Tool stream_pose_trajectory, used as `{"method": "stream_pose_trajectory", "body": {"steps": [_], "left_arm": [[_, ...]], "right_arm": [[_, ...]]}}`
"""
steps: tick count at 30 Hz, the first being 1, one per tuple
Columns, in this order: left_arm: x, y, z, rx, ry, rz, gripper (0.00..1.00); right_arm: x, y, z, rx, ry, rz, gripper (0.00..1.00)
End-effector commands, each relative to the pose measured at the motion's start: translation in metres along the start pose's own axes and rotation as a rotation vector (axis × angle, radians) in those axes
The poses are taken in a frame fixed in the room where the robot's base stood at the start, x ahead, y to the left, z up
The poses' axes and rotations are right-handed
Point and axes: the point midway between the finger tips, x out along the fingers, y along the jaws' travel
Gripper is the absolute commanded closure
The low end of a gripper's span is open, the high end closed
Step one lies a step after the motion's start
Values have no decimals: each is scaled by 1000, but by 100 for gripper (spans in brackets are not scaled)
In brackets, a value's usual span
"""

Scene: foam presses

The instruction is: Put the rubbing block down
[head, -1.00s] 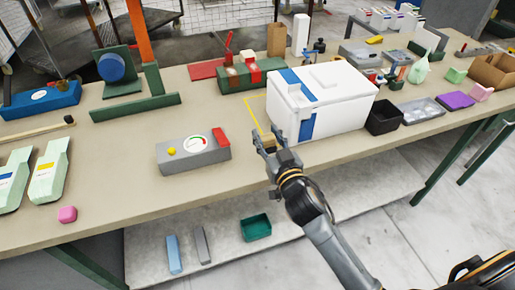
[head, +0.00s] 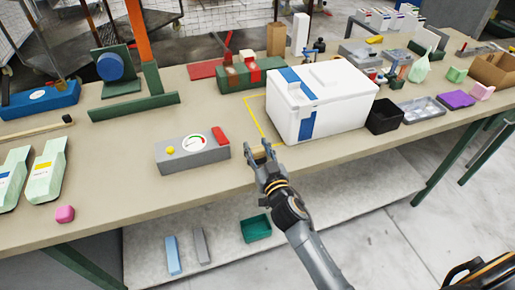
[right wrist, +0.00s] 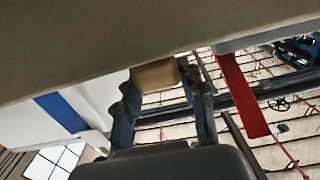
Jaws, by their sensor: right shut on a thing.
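The rubbing block (right wrist: 156,74) is a small tan block between the fingertips of my right gripper (right wrist: 163,82) in the right wrist view. The gripper is shut on it. In the head view my right gripper (head: 261,152) is near the front edge of the workbench (head: 345,152), to the right of a grey gauge box and in front of a white box. My left gripper is not in view.
The white box with blue stripes (head: 345,100) stands behind my right gripper, beside a yellow outline (head: 255,118) on the bench. The grey gauge box (head: 195,155) is to the left, a black bin (head: 385,118) to the right. Bare bench lies between gauge box and gripper.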

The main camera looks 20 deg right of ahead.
Motion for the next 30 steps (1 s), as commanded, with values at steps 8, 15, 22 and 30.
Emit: {"method": "stream_pose_trajectory", "body": {"steps": [8,15,22,30], "left_arm": [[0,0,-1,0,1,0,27],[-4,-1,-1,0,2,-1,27],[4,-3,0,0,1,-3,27],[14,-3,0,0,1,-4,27]], "right_arm": [[0,0,1,1,-1,0,37],[0,0,-4,0,0,0,37],[-37,0,1,2,-4,1,37],[-92,0,0,3,-3,1,37]]}}
